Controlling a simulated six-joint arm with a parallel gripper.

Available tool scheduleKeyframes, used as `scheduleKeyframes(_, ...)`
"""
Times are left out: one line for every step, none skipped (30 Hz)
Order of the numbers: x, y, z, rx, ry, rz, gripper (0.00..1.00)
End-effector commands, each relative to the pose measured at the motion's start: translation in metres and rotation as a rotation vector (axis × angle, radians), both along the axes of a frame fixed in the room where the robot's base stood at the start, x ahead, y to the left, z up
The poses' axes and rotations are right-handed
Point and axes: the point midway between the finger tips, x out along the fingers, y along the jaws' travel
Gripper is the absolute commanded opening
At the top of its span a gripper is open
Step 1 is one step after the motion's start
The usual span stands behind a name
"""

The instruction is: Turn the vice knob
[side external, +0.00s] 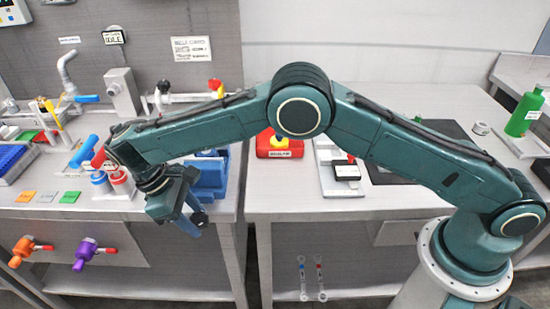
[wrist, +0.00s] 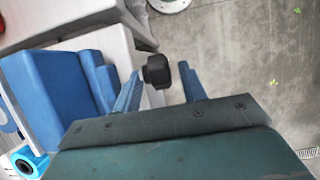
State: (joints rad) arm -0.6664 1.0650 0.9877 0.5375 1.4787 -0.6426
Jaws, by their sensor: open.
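The blue vice (side external: 211,182) stands at the front right corner of the left bench, partly hidden behind my wrist. Its blue body (wrist: 45,95) fills the left of the wrist view. My gripper (wrist: 160,80) is open, with one blue finger on each side of the knob. A gap shows between the knob and each finger in the wrist view. In the side view my gripper (side external: 195,224) points down at the bench's front edge.
A narrow gap separates the left bench from the right bench (side external: 400,206). Orange (side external: 22,250) and purple (side external: 86,253) valves jut from the left bench front. A red box (side external: 279,149) stands on the right bench. Floor lies below the knob.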

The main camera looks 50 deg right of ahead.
Motion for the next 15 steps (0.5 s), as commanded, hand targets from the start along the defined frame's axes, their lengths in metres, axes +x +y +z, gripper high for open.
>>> scheduleKeyframes(-0.0004,0.0003,-0.0001,0.0,0.001,0.001,0.42)
scheduleKeyframes(-0.0005,0.0002,-0.0001,0.0,0.001,0.001,0.42)
scheduleKeyframes(-0.0006,0.0002,-0.0001,0.0,0.001,0.002,0.42)
scheduleKeyframes(-0.0005,0.0002,-0.0001,0.0,0.0,0.002,0.42)
scheduleKeyframes(-0.0005,0.0001,0.0,0.0,0.0,0.002,0.42)
scheduleKeyframes(-0.0004,-0.0001,0.0001,0.001,-0.002,0.003,0.42)
scheduleKeyframes(-0.0003,-0.0003,0.0002,0.0,-0.004,0.002,0.42)
scheduleKeyframes(-0.0001,-0.0005,0.0003,0.001,-0.006,0.003,0.42)
scheduleKeyframes(0.0002,-0.0008,0.0005,0.003,-0.008,0.004,0.42)
scheduleKeyframes(0.0004,-0.0011,0.0006,0.004,-0.01,0.005,0.42)
scheduleKeyframes(0.0005,-0.0015,0.0007,0.004,-0.013,0.005,0.42)
scheduleKeyframes(0.0007,-0.0019,0.0006,0.005,-0.017,0.006,0.42)
scheduleKeyframes(0.0011,-0.0023,0.0005,0.008,-0.02,0.007,0.42)
scheduleKeyframes(0.0013,-0.0027,0.0005,0.009,-0.025,0.007,0.42)
scheduleKeyframes(0.0015,-0.003,0.0007,0.012,-0.029,0.008,0.42)
